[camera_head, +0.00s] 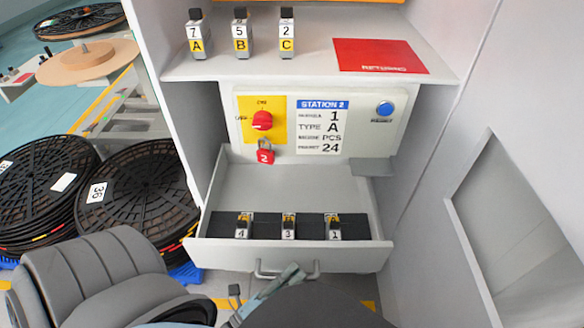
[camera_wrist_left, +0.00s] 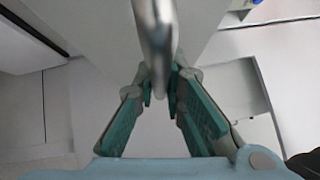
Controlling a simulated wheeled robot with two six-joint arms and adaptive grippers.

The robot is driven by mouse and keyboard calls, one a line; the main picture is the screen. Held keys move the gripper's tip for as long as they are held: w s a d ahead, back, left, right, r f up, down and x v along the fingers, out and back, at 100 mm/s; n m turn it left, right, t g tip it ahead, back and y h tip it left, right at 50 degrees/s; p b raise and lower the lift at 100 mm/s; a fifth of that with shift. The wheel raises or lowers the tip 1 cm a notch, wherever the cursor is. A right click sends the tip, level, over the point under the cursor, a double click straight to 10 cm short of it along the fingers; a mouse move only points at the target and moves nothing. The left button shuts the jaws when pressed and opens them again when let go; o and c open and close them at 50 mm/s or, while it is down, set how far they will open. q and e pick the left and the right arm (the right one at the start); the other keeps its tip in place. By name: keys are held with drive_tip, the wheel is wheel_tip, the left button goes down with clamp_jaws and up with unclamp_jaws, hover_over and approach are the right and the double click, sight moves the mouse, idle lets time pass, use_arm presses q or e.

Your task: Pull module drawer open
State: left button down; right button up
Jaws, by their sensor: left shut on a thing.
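The module drawer (camera_head: 292,254) is pulled out from the cabinet below the control panel. Inside it, modules 4 (camera_head: 243,226), 3 (camera_head: 288,227) and 1 (camera_head: 334,228) stand in a dark rack. The drawer's metal handle (camera_head: 307,272) is on its front face. My left gripper (camera_head: 290,274) is at the handle and shut on it. In the left wrist view the handle (camera_wrist_left: 156,40) runs between the green fingers of my left gripper (camera_wrist_left: 160,88). My right gripper is not in view.
The panel (camera_head: 320,122) has a red knob, a red padlock (camera_head: 265,153) and a blue button. Stacked black reels (camera_head: 135,190) are at left. A recessed opening (camera_head: 500,210) is at right.

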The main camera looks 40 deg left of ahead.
use_arm(q)
drive_tip(key=c, duration=1.7)
unclamp_jaws()
drive_tip(key=shift+o, duration=0.2)
drive_tip(key=s+a+f, duration=0.1)
drive_tip(key=s, duration=1)
drive_tip(key=shift+s+a+f, duration=0.35)
drive_tip(key=shift+s+a, duration=0.05)
